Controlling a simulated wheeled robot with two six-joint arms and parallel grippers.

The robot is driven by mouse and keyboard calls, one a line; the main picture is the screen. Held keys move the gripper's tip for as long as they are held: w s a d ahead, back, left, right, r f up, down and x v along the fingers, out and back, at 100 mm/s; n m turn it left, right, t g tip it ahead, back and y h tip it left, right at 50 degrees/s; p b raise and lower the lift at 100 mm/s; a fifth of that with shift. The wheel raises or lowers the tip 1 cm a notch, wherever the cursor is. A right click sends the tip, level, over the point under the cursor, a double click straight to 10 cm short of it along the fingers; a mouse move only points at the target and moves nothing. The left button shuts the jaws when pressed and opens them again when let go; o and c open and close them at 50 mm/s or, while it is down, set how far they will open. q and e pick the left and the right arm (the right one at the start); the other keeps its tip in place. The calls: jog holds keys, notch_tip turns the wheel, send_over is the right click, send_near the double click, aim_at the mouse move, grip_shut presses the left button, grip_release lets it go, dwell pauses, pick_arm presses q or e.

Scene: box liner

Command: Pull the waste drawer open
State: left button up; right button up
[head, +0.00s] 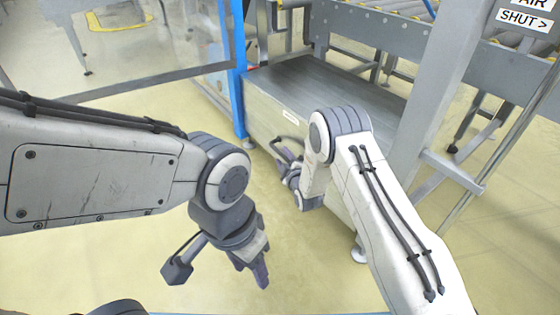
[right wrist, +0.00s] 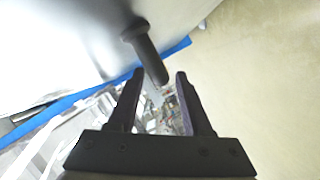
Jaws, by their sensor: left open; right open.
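The waste drawer appears to be the pale front (head: 270,113) with a small white label, in the grey unit under the conveyor. In the right wrist view, a pale surface (right wrist: 60,50) fills the upper left, and a dark bar handle (right wrist: 147,52) stands out from it. My right gripper (right wrist: 160,78) is open, with the handle's near end between its fingertips; contact cannot be told. In the head view the right gripper (head: 281,152) is close to the drawer front, partly hidden by my arm. My left gripper (head: 258,270) is open and empty, pointing down over the floor.
A blue post (head: 236,65) and a clear panel (head: 150,55) stand left of the unit. A grey frame post (head: 425,95) rises at right, with a roller conveyor (head: 385,25) behind. Pale floor (head: 120,255) is free in front. The right wrist view shows a blurred multicoloured patch (right wrist: 165,112).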

jog(key=shift+b+x, duration=0.45)
jog(key=shift+x, duration=0.85)
grip_shut()
jog(key=shift+f, duration=0.1)
